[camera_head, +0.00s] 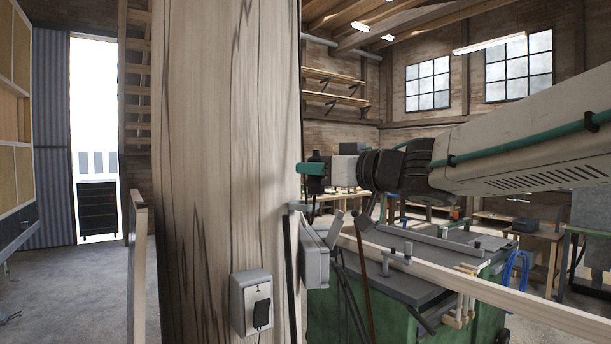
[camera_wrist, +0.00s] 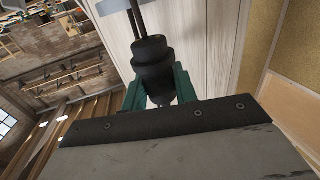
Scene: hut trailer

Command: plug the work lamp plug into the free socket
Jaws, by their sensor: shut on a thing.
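My gripper (camera_head: 311,169) has green fingers and is beside the right edge of the wooden post, at about mid-height in the head view. In the wrist view my gripper (camera_wrist: 157,88) is shut on a black plug (camera_wrist: 152,57), with its cable running up out of view. A grey socket box (camera_head: 240,309) on the post's front face has a black plug (camera_head: 262,314) in it. A second grey box (camera_head: 315,257) is on the post's right side, below my gripper. I see it at a slant and cannot make out its socket face.
The thick wooden post (camera_head: 215,150) fills the middle. A wooden rail (camera_head: 480,290) and a green machine (camera_head: 390,318) stand at the right, with thin rods leaning near the second box. Open floor (camera_head: 60,290) lies at the left.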

